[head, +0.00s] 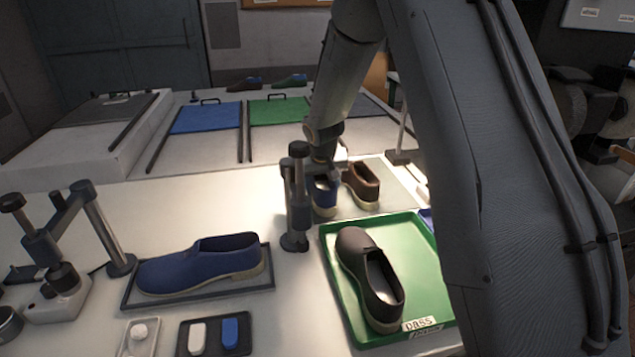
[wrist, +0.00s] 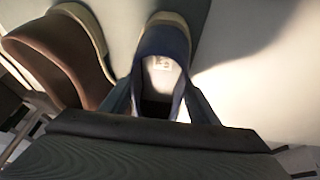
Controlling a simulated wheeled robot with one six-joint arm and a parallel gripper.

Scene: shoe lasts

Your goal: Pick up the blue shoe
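A blue shoe (head: 325,196) stands at the back of the lit table, partly hidden by a grey post and my arm. In the wrist view the blue shoe (wrist: 166,45) lies between the fingers of my gripper (wrist: 162,92), with its pale lining showing. The fingers are apart, one on each side of the shoe; whether they press on it is unclear. In the head view my gripper's fingertips are hidden. A second blue shoe (head: 205,263) lies on a dark tray at the front left.
A brown shoe (head: 362,184) stands close to the right of the blue one, and also shows in the wrist view (wrist: 60,60). A dark shoe (head: 362,262) lies on a green tray (head: 420,270) marked "pass". The grey post (head: 296,200) stands just left of the farther blue shoe.

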